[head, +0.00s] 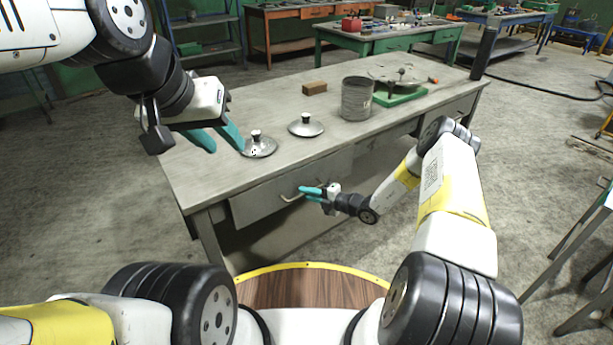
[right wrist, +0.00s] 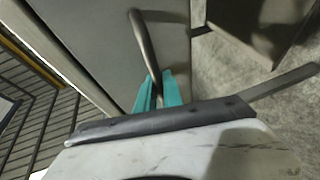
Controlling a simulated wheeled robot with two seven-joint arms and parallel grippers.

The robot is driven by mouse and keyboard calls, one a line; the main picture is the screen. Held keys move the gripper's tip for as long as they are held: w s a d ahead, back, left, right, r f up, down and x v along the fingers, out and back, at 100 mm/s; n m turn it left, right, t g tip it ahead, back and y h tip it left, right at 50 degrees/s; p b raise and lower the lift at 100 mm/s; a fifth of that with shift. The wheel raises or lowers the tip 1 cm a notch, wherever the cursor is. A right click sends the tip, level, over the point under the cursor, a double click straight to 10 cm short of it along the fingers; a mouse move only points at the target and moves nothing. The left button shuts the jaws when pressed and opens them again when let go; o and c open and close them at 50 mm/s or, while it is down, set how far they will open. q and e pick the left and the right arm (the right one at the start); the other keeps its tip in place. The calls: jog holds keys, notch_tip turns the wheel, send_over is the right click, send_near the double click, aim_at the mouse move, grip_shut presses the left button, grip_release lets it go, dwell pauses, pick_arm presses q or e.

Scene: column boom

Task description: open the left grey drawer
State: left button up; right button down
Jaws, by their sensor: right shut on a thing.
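The left grey drawer (head: 262,201) is in the front of the grey workbench. It looks closed or nearly so; I cannot tell exactly. Its curved metal handle (head: 292,197) is at the right gripper. My right gripper (head: 302,191) is shut on the handle, and its teal fingers hide part of it. In the right wrist view the handle (right wrist: 146,42) runs down between the teal fingers (right wrist: 157,92), against the drawer front (right wrist: 95,35). My left gripper (head: 222,140) is open and empty, above the left part of the bench top near a metal lid.
On the workbench (head: 215,172) are two metal lids (head: 258,146) (head: 306,126), a brown block (head: 314,88), a grey metal can (head: 357,99) and a green tray (head: 400,96). A second drawer (head: 458,110) is further right.

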jog(key=s+d, duration=0.8)
jog(key=s, duration=0.3)
jog(key=s+d, duration=0.9)
jog(key=s, duration=0.3)
jog(key=c, duration=1.5)
grip_release()
jog(key=v, duration=0.7)
jog(key=shift+s+d, duration=0.3)
jog(key=shift+r, duration=0.1)
